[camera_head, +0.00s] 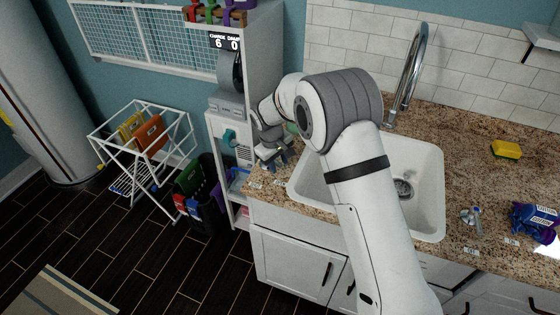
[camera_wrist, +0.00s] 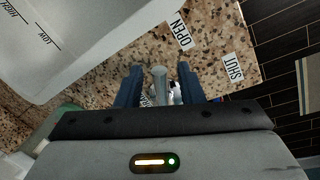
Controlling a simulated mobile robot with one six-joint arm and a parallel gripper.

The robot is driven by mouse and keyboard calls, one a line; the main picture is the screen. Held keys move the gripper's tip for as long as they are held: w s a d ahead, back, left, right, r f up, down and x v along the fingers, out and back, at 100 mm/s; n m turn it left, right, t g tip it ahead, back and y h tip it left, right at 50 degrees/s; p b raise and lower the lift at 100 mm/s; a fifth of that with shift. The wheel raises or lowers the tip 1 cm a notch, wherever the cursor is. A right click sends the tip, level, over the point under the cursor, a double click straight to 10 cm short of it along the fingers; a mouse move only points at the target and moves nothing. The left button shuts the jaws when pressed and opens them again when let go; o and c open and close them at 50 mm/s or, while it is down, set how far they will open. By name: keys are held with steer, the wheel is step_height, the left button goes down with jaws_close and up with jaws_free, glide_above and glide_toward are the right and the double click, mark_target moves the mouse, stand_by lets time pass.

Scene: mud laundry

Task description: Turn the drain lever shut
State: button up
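The drain lever (camera_wrist: 160,86) is a grey rod with a rounded end on the granite counter, beside the sink's left end. In the wrist view, a white OPEN label (camera_wrist: 180,34) lies just beyond its tip and a SHUT label (camera_wrist: 232,66) lies to the right. My gripper (camera_wrist: 158,86) is open, its two dark blue fingers on either side of the rod with a small gap on each side. The lever's base is partly hidden behind my gripper. In the head view, my gripper (camera_head: 272,152) is low over the counter's left end and hides the lever.
The white sink (camera_head: 428,190) has HIGH and LOW marks on its wall. A chrome faucet (camera_head: 408,75) rises behind. A yellow sponge (camera_head: 506,149), a small metal fitting (camera_head: 470,217) and a blue-purple packet (camera_head: 535,220) lie right. A shelf unit (camera_head: 262,60) stands close left.

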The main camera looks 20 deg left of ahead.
steer(key=shift+c, duration=0.5)
jaws_close()
steer(key=shift+d, duration=0.35)
steer(key=shift+a, duration=0.2)
